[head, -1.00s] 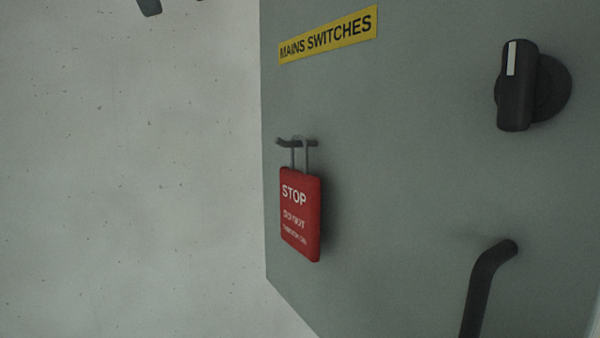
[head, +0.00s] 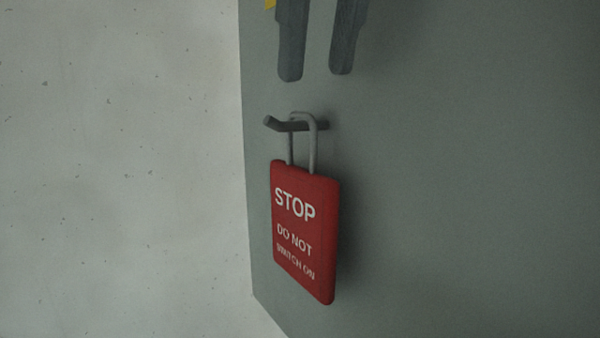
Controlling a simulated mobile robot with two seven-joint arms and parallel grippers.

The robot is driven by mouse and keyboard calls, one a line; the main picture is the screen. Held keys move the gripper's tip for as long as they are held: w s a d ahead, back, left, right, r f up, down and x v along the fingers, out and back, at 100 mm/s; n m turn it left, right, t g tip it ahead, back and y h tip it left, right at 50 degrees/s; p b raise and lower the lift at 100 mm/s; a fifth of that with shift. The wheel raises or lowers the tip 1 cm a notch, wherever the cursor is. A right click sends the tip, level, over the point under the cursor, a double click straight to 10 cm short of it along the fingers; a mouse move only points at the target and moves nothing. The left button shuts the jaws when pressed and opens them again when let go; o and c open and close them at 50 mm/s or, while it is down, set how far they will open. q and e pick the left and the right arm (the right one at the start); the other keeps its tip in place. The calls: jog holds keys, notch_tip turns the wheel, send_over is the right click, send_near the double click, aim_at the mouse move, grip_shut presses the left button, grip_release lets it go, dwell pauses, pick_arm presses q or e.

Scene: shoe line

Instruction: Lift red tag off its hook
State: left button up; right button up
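The red tag (head: 304,228) hangs upright in the middle of the head view, with white words STOP DO NOT SWITCH ON. Its grey wire loop (head: 312,150) goes over a dark hook (head: 284,125) that sticks out from the grey panel. My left gripper (head: 316,76) points down from the top edge, above the hook and loop and apart from them. Its two dark fingers are spread with a clear gap and nothing between them. My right gripper is not in view.
The grey panel (head: 470,190) fills the right side, bare to the right of the tag. Its left edge meets a pale speckled wall (head: 120,180). A bit of yellow label (head: 270,4) shows behind the left finger.

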pick_arm(q)
send_over(303, 170)
jog(key=s, duration=0.3)
notch_tip(303, 170, down, 5)
jog(key=shift+w+d+f, duration=0.25)
jog(key=shift+w+f, duration=0.2)
jog(key=x, duration=0.4)
jog(key=shift+p, duration=0.3)
jog(key=shift+w+f, duration=0.15)
jog(key=shift+f, duration=0.3)
grip_shut()
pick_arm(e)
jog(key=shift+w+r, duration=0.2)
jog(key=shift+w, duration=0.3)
